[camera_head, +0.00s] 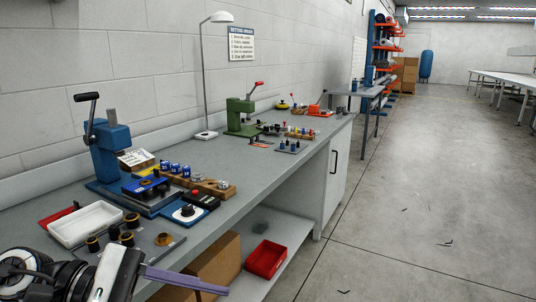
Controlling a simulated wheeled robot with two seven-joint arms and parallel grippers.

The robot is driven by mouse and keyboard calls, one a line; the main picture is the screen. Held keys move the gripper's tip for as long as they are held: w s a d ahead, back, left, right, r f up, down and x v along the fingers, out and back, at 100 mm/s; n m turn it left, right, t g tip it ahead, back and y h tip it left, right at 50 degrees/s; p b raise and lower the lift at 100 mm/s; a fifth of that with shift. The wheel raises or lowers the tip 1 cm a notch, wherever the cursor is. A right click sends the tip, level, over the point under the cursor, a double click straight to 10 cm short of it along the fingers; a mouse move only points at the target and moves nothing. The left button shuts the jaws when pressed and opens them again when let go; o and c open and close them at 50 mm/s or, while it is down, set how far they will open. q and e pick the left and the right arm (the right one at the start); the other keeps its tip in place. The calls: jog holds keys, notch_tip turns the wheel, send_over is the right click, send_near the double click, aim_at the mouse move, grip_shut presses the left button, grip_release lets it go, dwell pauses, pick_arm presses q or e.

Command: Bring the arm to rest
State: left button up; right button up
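My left arm comes in at the bottom left corner, in front of the near end of the grey workbench (225,158). My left gripper (185,280) shows as a dark and white body with one long grey-purple finger pointing right, past the bench's front edge. A second finger cannot be made out, so its opening is unclear. I see nothing clearly held in it. My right gripper is not in view.
Near the gripper are a white tray (85,224), black knobs (127,238) and a blue press (111,150). A green press (241,116) stands farther back. Below are a red bin (266,259) and cardboard box (214,265).

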pick_arm(q)
jog(key=w+f+n+t+h, duration=0.1)
jog(key=w+n+t, duration=0.2)
jog(key=n+t, duration=0.75)
jog(key=w+f+n+t+h, duration=0.1)
jog(key=w+n+t, duration=0.25)
jog(key=n, duration=1.35)
jog(key=a+f+n+t+y, duration=0.1)
jog(key=a+f+n+y, duration=0.1)
jog(key=f+n+y, duration=0.35)
jog(key=a+f+n+t+y, duration=0.1)
jog(key=a+f+n+y, duration=0.2)
jog(key=f+n, duration=0.45)
jog(key=s+f+n+g+y, duration=0.2)
jog(key=s+f+n+g, duration=0.2)
jog(key=s+f+n, duration=0.4)
jog(key=s+f+n+g+y, duration=0.3)
jog(key=s+f+n, duration=0.5)
jog(key=f, duration=0.6)
jog(key=shift+s+f+n+g, duration=0.2)
jog(key=shift+f+n+g, duration=0.1)
jog(key=shift+n+g, duration=0.8)
